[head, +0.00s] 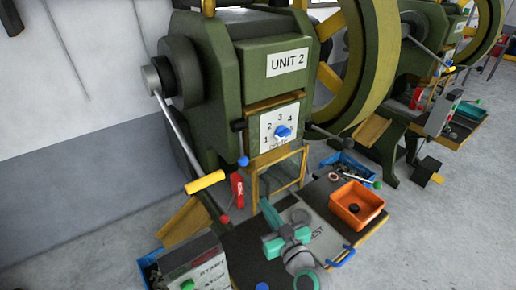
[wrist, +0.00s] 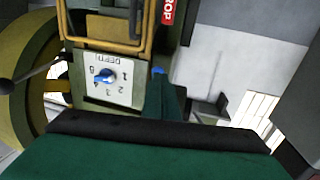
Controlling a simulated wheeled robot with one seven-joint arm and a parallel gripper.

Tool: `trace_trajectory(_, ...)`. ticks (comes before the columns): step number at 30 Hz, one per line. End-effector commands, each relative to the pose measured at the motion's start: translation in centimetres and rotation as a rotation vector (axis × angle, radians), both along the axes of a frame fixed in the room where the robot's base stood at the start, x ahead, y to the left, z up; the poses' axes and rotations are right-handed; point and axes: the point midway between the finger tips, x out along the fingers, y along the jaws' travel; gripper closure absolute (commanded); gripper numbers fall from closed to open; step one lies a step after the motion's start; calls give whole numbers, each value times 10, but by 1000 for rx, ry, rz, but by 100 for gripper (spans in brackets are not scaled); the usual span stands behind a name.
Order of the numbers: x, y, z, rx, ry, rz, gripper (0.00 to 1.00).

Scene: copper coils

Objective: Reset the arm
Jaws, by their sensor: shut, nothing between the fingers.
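My arm, teal and grey, rises at the bottom centre of the head view. My gripper (head: 266,208) is shut and empty, its narrow teal end pointing toward the front of the green machine marked UNIT 2 (head: 240,75). In the wrist view, the gripper's teal finger (wrist: 164,98) stands beyond a wide dark and teal body, and nothing shows held. The machine's white dial plate (head: 267,127) with a blue knob (head: 283,132) is apart from the gripper. The dial plate also shows upside down in the wrist view (wrist: 118,88).
An orange bin (head: 372,207) with a dark piece stands on the bench at right, near a blue bin (head: 332,160) of parts. A lever with a yellow handle (head: 205,182) juts out at left. A yellow frame (head: 258,190) stands below the dial. A control box (head: 200,262) is at lower left.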

Motion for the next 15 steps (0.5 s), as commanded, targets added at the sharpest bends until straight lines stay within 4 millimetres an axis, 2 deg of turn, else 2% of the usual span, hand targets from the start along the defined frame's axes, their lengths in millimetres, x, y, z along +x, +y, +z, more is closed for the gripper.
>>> trace_trajectory(5, -5, 2, -12, 4, 17, -14, 100)
trace_trajectory(8, -18, 3, -35, 15, 53, -50, 100)
trace_trajectory(10, -31, 3, -57, 24, 85, -89, 100)
trace_trajectory(15, -75, -1, -107, 36, 155, -195, 100)
